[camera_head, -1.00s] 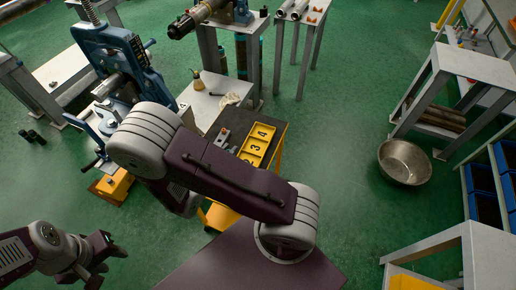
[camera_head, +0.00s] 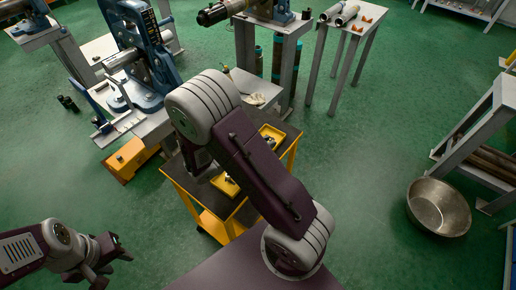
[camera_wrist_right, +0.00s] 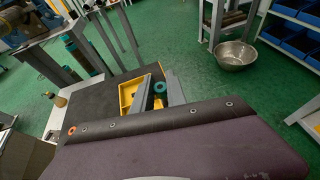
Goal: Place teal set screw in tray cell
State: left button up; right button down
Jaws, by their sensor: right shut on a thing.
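The teal set screw (camera_wrist_right: 160,87) shows as a small teal ring in the right wrist view. It is between the grey fingers of my right gripper (camera_wrist_right: 158,96), which is shut on it. The yellow tray (camera_wrist_right: 127,93) lies on the dark cart top, just left of and beyond the fingers. In the head view the tray (camera_head: 274,131) is mostly hidden by my right arm, with only its ends showing. Its cells cannot be read, and the right gripper is not clear there. My left gripper (camera_head: 117,262) is open and empty at the lower left, over the floor.
The tray's cart (camera_head: 176,172) has a dark top and yellow frame. A metal basin (camera_head: 438,207) is on the floor at right. Open green floor lies between.

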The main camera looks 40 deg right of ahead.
jog(key=w+f, duration=0.1)
jog(key=w, duration=0.1)
jog(key=w+d+f, duration=0.1)
jog(key=w, duration=0.1)
jog(key=w+f, duration=0.1)
jog(key=shift+w+d+f+b, duration=0.25)
jog(key=shift+w+f+b, duration=0.1)
jog(key=shift+w+b, duration=0.05)
jog(key=shift+w+f, duration=0.1)
jog(key=shift+w, duration=0.2)
notch_tip(320, 180, down, 4)
jog(key=shift+f+b, duration=0.1)
jog(key=shift+b, duration=0.5)
jog(key=shift+s, duration=0.1)
jog(key=shift+f, duration=0.15)
jog(key=c, duration=1.3)
grip_release()
jog(key=shift+c, duration=0.2)
